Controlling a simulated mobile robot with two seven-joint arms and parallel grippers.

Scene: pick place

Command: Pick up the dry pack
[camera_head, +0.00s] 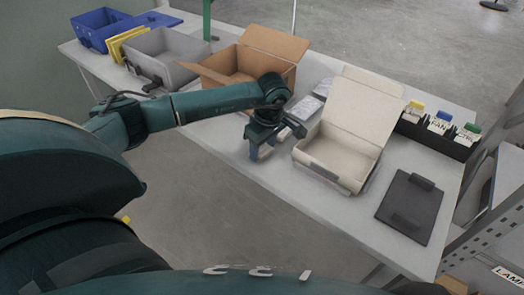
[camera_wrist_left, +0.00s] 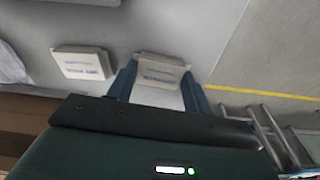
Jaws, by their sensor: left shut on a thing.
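My left gripper (camera_head: 263,151) is low over the white table in the middle of the head view, left of the open cream box. In the left wrist view its two blue fingers (camera_wrist_left: 158,92) are closed on the sides of a small pale dry pack (camera_wrist_left: 160,71) with blue print. A second similar dry pack (camera_wrist_left: 83,63) lies flat on the table beside it, apart from the fingers. In the head view the held pack is mostly hidden by the gripper. My right gripper is not in view.
The open cream box (camera_head: 331,150) stands right of the gripper, an open cardboard box (camera_head: 222,77) behind it. Clear bags (camera_head: 304,108) lie between them. A black clipboard (camera_head: 410,207) lies at right, near black bins (camera_head: 433,135). Grey (camera_head: 165,52) and blue (camera_head: 98,29) bins stand far left.

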